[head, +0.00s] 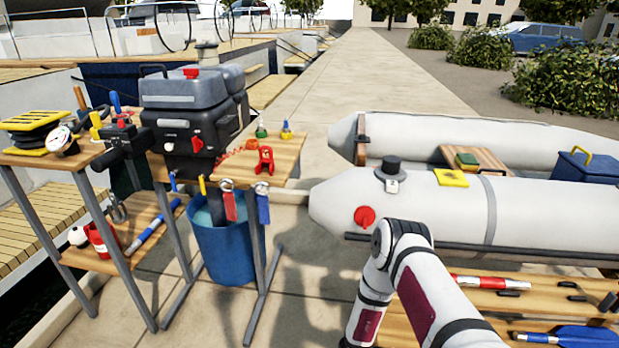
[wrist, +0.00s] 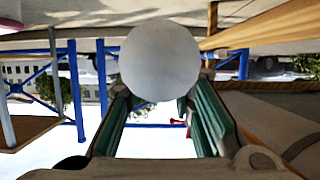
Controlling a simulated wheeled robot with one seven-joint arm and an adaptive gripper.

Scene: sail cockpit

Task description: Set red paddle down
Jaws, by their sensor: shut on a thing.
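The red paddle (head: 492,282) shows in the head view as a red and white shaft over the low wooden board (head: 545,304), at lower right. Its left part is hidden behind my arm, and I cannot tell whether it touches the board. In the wrist view, my gripper (wrist: 158,105) has its teal-padded fingers on either side of a pale grey round thing (wrist: 160,62). My gripper is shut on this thing, but I cannot tell from its visible face what it is. My gripper does not show in the head view.
A blue paddle (head: 575,337) lies at the board's near edge, and small black pieces (head: 578,298) stand on the board. The grey inflatable boat (head: 440,211) is just behind. A workbench with an outboard motor (head: 193,115) and a blue bin (head: 222,251) stand left.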

